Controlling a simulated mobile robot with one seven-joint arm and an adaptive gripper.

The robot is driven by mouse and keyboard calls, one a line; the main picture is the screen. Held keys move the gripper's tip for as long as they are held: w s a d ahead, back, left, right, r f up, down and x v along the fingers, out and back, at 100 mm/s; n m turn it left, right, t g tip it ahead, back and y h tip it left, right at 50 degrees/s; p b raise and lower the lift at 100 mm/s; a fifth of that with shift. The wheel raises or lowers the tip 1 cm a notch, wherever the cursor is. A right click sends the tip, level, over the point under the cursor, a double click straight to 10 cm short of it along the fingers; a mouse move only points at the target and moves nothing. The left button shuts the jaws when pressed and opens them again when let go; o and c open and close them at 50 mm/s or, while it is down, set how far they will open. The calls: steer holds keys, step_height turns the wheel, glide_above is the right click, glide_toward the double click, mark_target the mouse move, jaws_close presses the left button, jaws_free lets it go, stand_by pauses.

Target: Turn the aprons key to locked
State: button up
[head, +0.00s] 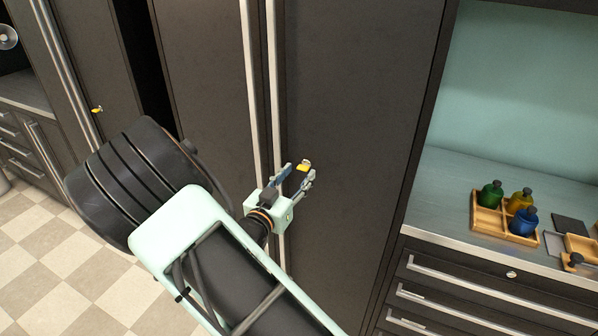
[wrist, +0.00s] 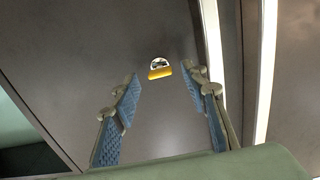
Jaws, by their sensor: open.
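A yellow key (head: 303,168) sits in a silver lock on the dark cabinet door (head: 350,110), just right of the long door handles. In the wrist view the key (wrist: 160,72) shows its yellow bow below a round silver lock plate (wrist: 160,62). My gripper (head: 299,177) is open in front of the key. In the wrist view its blue-padded fingers (wrist: 163,80) stand on either side of the key, with gaps on both sides. I cannot tell whether the fingertips reach the key's depth. No lock label is readable.
Two long vertical handles (head: 273,90) run close left of the key. Another yellow key (head: 97,110) is on a cabinet at the far left. A counter (head: 445,185) at right holds a wooden tray (head: 487,222) with green, yellow and blue bottles.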

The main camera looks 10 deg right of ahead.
steer(key=shift+w+d, duration=0.4)
steer(key=shift+w, duration=0.2)
jaws_close()
